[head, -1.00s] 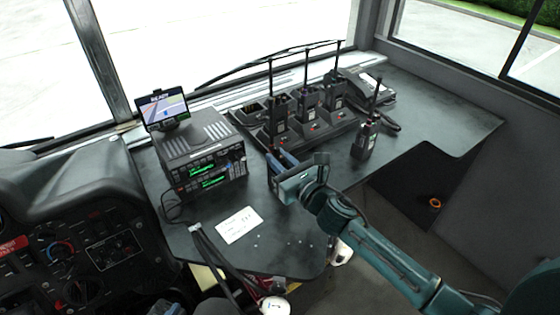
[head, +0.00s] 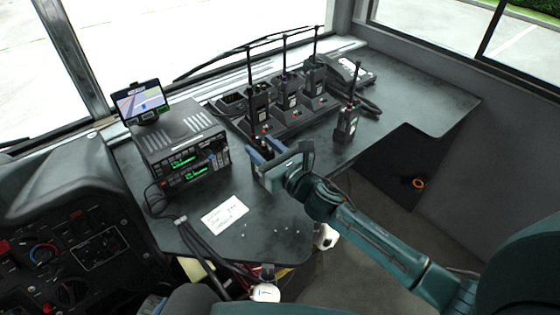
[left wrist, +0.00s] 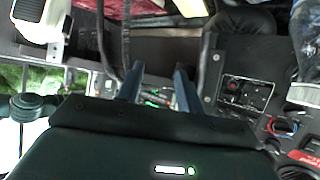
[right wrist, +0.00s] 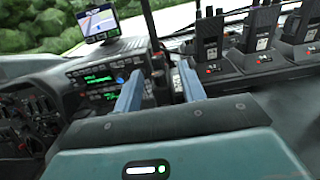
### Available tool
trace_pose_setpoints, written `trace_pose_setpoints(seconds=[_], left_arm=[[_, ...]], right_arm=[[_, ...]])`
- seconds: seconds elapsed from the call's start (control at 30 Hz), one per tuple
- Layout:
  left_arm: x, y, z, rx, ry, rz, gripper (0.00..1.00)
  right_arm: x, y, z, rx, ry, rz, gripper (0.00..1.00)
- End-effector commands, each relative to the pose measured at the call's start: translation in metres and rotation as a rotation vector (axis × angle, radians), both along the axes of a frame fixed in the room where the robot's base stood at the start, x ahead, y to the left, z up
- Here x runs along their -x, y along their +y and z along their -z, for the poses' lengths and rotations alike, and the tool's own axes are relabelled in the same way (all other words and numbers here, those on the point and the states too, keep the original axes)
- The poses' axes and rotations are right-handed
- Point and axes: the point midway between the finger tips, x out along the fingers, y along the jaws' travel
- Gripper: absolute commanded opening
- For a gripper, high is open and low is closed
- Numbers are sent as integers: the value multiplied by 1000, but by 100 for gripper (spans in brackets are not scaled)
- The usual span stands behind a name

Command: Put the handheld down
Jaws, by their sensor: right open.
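A black handheld radio (head: 347,126) with a tall antenna stands upright on the dark desk, just right of the charger (head: 290,127). Several-slot charger cradles hold three similar radios, one of them at the left (head: 257,101); they also show in the right wrist view (right wrist: 207,40). My right gripper (head: 263,148) is open, low over the desk by the charger's front left corner and left of the standing handheld. A dark shape shows between its fingers; I cannot tell what it is. My left gripper (left wrist: 157,85) is open and empty; the head view does not show it.
A radio unit (head: 185,150) with green displays and a small screen (head: 140,102) on top stands at the left. A white note (head: 225,212) lies in front. A desk phone (head: 347,80) sits behind. The desk's right part is bare, beside a dark recess.

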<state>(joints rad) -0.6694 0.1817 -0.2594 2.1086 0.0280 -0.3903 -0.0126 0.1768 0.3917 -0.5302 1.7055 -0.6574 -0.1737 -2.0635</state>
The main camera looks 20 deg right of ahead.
Motion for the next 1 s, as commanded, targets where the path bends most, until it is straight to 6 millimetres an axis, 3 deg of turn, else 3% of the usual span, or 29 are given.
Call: trace_pose_setpoints(seconds=[0.3,0.5,0.7,1.0], left_arm=[[0,-1,8,3,-1,2,36],[0,-6,7,17,-9,8,36],[-1,-7,3,26,-17,7,36],[-1,-6,4,25,-15,5,36]], right_arm=[[64,-27,5,4,5,0,41],[93,-38,4,2,4,1,41],[103,-42,1,2,1,0,41],[104,-43,1,2,1,0,41]])
